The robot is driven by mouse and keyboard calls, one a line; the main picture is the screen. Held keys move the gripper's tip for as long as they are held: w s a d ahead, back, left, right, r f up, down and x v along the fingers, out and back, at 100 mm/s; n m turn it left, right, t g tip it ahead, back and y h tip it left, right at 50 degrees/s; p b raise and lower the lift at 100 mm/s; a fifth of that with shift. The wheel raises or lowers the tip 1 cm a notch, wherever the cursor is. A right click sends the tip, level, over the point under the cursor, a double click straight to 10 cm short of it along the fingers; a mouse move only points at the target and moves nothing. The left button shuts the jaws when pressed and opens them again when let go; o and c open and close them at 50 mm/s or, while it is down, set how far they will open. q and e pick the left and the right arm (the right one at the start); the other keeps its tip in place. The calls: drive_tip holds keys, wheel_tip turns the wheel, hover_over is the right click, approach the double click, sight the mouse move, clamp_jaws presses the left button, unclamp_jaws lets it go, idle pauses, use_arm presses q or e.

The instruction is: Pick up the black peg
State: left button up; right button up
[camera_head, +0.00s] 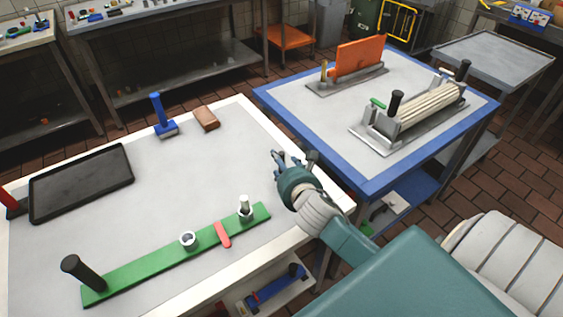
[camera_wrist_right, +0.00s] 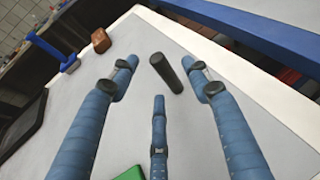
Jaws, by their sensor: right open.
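My right gripper (camera_head: 296,165) is over the right end of the white table, its three blue fingers spread open and empty. In the right wrist view a black peg (camera_wrist_right: 166,72) shows between and beyond the two outer fingertips (camera_wrist_right: 166,75), touching neither as far as I can see. It looks upright, but I cannot tell for sure. In the head view the gripper largely hides that spot. Another black peg (camera_head: 83,275) sticks up from the left end of a green bar (camera_head: 150,263) on the same table. My left gripper is out of view.
The green bar also bears a metal nut (camera_head: 189,240), a red piece (camera_head: 222,234) and a bolt (camera_head: 245,207). A blue-edged table (camera_head: 310,108) with fixtures stands at right. The white table's middle is clear.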

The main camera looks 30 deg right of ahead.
sight(280, 172)
drive_tip(key=x, duration=0.4)
drive_tip(key=shift+r, duration=0.1)
drive_tip(key=shift+s, duration=0.1)
drive_tip(key=c, duration=0.3)
clamp_jaws()
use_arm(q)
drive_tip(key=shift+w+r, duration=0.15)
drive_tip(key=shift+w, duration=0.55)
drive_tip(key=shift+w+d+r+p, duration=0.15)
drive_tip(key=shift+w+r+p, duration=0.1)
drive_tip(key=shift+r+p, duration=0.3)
use_arm(e)
wheel_tip(280, 172, up, 10)
drive_tip(key=shift+r, duration=0.1)
